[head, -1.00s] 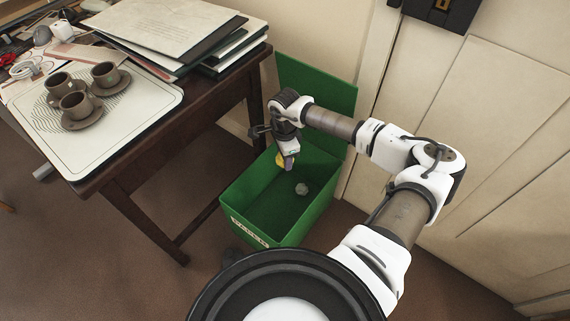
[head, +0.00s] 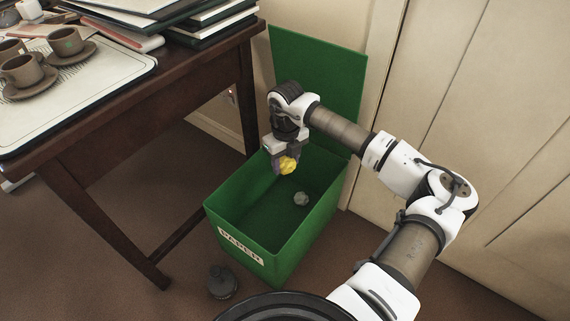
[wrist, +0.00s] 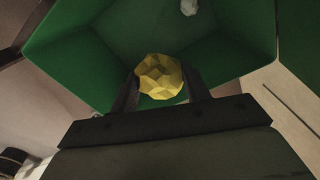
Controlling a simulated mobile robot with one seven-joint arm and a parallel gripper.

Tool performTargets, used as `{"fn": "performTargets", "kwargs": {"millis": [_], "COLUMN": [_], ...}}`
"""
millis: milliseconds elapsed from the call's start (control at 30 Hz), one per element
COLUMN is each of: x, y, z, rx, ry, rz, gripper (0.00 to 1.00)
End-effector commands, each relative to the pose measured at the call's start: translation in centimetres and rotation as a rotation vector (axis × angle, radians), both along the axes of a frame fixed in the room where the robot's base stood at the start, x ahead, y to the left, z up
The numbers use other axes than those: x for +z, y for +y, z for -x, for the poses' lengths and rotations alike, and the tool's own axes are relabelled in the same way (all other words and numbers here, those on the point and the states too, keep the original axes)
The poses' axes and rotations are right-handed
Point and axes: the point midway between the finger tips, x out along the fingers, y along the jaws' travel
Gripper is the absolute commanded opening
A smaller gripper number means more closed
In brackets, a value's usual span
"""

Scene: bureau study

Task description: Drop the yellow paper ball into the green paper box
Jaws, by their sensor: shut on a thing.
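The yellow paper ball (head: 288,165) is held between the fingers of my gripper (head: 283,162), which points down over the opening of the green paper box (head: 235,223). In the wrist view the ball (wrist: 160,77) sits between both fingertips of my gripper (wrist: 161,88), with the green box's inside (wrist: 80,60) around and beyond it. The box stands on the floor with its lid (head: 320,80) raised at the back and a "PAPER" label on its front. A grey crumpled ball (head: 301,198) lies inside on the box floor.
A dark wooden table (head: 130,150) stands left of the box, with a tray (head: 100,75), brown cups and stacked books (head: 180,25). A dark round object (head: 222,282) lies on the floor before the box. A panelled cream wall (head: 470,110) is on the right.

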Motion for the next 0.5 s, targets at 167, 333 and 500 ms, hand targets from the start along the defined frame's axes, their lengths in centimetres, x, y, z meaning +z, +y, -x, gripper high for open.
{"fn": "performTargets", "kwargs": {"millis": [167, 333, 500], "x": [-1.3, -3.4, -5.3], "y": [0.0, 0.0, 0.0], "z": [0.0, 0.0, 0.0], "rx": [-0.002, -0.002, -0.001], "ry": [0.002, 0.001, 0.002], "rz": [-0.001, 0.000, -0.001], "gripper": [0.26, 0.26, 0.26]}}
